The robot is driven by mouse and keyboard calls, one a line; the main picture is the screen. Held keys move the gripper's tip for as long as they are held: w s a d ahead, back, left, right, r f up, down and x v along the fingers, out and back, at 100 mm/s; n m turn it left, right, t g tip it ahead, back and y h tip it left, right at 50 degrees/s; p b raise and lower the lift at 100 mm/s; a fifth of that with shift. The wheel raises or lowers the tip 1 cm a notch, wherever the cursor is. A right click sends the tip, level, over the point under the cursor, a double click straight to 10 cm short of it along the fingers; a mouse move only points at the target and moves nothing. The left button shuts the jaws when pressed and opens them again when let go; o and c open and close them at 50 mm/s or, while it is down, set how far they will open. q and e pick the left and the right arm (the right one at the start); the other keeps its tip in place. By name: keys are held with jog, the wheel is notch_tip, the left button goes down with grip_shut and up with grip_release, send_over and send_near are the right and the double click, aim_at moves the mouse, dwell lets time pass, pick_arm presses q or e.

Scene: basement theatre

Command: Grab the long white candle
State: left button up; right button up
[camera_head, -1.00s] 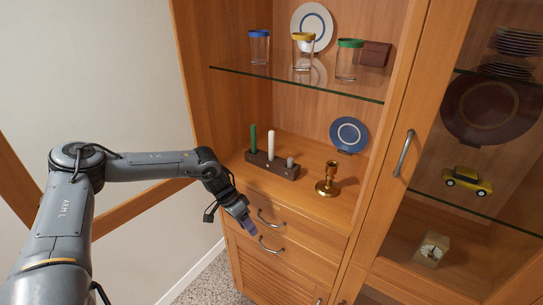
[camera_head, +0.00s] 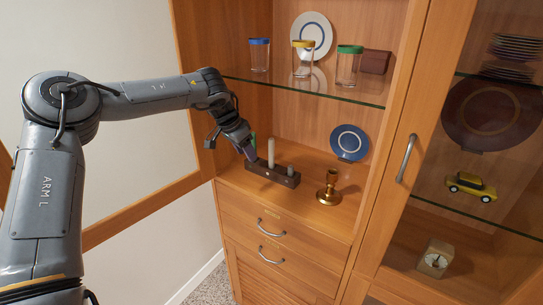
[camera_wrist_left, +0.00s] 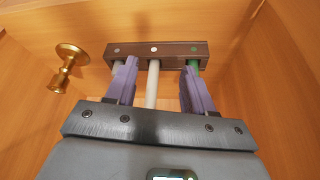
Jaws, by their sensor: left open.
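The long white candle (camera_head: 271,152) stands upright in a dark wooden holder (camera_head: 262,171) on the cabinet counter. A green candle (camera_head: 253,141), partly hidden by my gripper, stands left of it, and a short grey candle (camera_head: 290,171) stands right. My left gripper (camera_head: 251,153) is open at the holder's left end in the head view. In the left wrist view, the white candle (camera_wrist_left: 153,84) shows between the purple fingers (camera_wrist_left: 160,78) without being gripped. The green candle (camera_wrist_left: 193,65) is close by the right finger. My right gripper is out of view.
A brass candlestick (camera_head: 329,188) stands right of the holder, and a blue plate (camera_head: 349,142) leans behind. A glass shelf (camera_head: 300,86) with lidded jars is above. Drawers with handles (camera_head: 271,228) are below the counter.

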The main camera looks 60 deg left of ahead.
pick_arm(q)
jog(key=p, duration=0.3)
send_over(271, 157)
jog(key=s, duration=0.2)
jog(key=shift+a+p+x, duration=0.2)
jog(key=shift+p+x, duration=0.55)
jog(key=shift+x, duration=1.75)
jog(key=shift+s, duration=0.2)
jog(key=shift+c, duration=0.2)
grip_shut()
